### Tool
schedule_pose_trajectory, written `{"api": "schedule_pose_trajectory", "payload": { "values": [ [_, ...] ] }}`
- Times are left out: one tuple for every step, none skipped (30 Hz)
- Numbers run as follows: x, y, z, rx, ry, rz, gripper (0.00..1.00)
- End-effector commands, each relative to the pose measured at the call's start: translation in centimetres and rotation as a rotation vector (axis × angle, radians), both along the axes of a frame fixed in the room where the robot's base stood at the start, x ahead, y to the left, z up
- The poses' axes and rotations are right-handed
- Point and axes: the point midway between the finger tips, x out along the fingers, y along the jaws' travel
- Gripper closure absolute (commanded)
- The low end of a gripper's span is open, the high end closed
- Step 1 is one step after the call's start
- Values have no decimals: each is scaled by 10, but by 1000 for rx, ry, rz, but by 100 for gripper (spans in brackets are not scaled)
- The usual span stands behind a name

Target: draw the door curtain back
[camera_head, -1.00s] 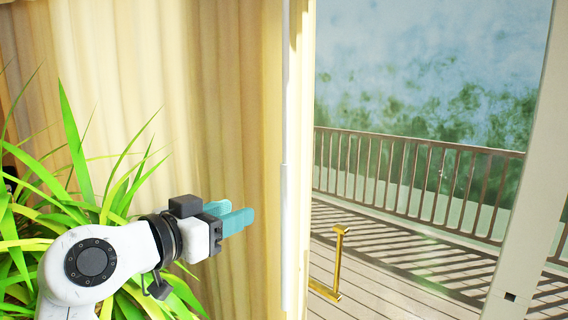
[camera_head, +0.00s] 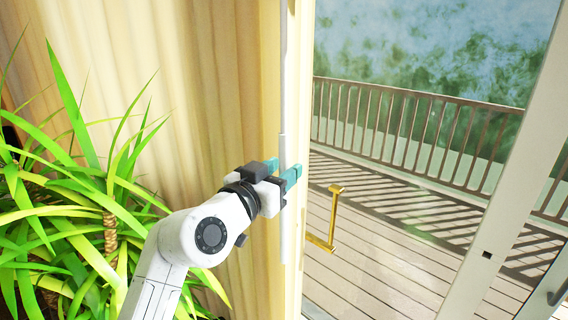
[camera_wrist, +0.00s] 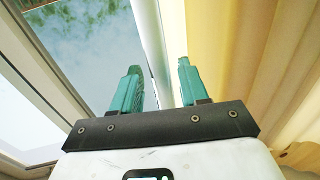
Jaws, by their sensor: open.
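The cream door curtain (camera_head: 150,90) hangs in folds across the left of the head view; in the wrist view it fills the right side (camera_wrist: 240,50). A slim white pull rod (camera_head: 284,80) hangs upright along its right edge. My gripper (camera_head: 287,166) is at the rod's height, with its teal fingers open. In the wrist view the rod (camera_wrist: 150,30) runs between the two fingers, with no clear grip on it. The gripper hides part of the rod in the head view.
A leafy green plant (camera_head: 70,190) stands at the left, close to my arm. A glass door with a brass handle (camera_head: 333,215) is just right of the curtain. Beyond it lie a wooden deck (camera_head: 375,275) and a railing (camera_head: 420,130).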

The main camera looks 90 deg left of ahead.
Motion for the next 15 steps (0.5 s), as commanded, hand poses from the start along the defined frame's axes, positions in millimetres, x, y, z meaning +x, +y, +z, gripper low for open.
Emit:
{"api": "schedule_pose_trajectory", "payload": {
  "values": [
    [2, 4, 0, -1, 0, 0, 56],
    [3, 6, 1, -1, 0, 1, 56],
    [4, 9, 1, 0, 0, 1, 56],
    [4, 10, 0, -1, 0, 1, 56],
    [5, 11, 0, -1, 0, 1, 56],
    [5, 12, 0, -1, 0, 2, 56],
    [5, 12, 0, -1, 0, 2, 56],
    [6, 13, 0, -1, 0, 2, 56],
    [6, 13, 0, 0, 0, 2, 56],
    [6, 13, -1, 0, 0, 2, 56],
    [6, 13, -1, 0, 0, 2, 56],
    [6, 13, -1, 0, 0, 2, 56],
    [6, 13, 0, 0, 0, 2, 56],
    [6, 13, 0, 0, 0, 2, 56],
    [6, 13, 0, 0, 0, 2, 57]
  ]
}}
